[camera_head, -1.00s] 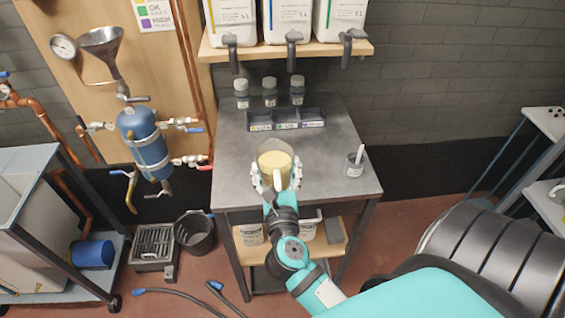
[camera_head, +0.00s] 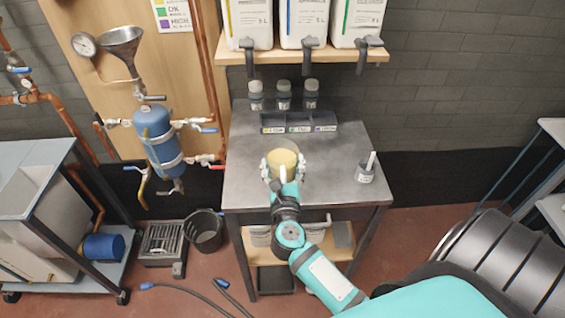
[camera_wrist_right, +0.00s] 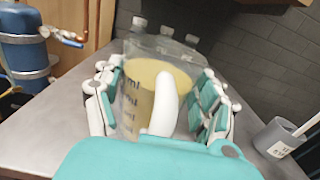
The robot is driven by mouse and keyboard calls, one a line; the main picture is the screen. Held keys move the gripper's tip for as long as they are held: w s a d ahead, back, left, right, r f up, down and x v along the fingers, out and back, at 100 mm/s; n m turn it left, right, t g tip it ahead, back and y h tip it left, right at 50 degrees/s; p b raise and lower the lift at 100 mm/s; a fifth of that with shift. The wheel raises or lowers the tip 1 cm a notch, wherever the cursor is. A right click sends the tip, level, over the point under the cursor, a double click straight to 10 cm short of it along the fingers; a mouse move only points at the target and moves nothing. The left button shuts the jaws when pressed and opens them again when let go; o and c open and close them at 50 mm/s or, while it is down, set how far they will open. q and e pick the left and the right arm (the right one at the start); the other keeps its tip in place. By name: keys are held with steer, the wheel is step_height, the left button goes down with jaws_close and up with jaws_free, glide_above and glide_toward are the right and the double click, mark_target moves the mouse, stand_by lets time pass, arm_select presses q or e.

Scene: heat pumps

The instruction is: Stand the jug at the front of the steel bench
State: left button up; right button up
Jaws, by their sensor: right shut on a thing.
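The jug (camera_head: 283,158) is clear, with a white handle and a pale yellow liquid inside. It is upright at the front middle of the steel bench (camera_head: 245,183). My right gripper (camera_head: 284,174) is shut on the jug, with its fingers on both sides. In the right wrist view the jug (camera_wrist_right: 150,85) stands between the teal and white finger pads, its handle toward me. The jug's base is hidden, so I cannot tell whether it touches the bench top. My left gripper is not in view.
A grey pot with a white stick (camera_head: 365,172) stands at the bench's right front. A labelled tray (camera_head: 298,122) and several small bottles (camera_head: 283,95) stand at the back. A shelf with large canisters (camera_head: 300,52) hangs above. Bench top left of the jug is clear.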

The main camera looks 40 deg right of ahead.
steer(key=shift+r, duration=0.1)
steer(key=o, duration=1.7)
steer(key=shift+s, duration=0.1)
steer(key=shift+b+v, duration=2)
steer(key=shift+v, duration=4)
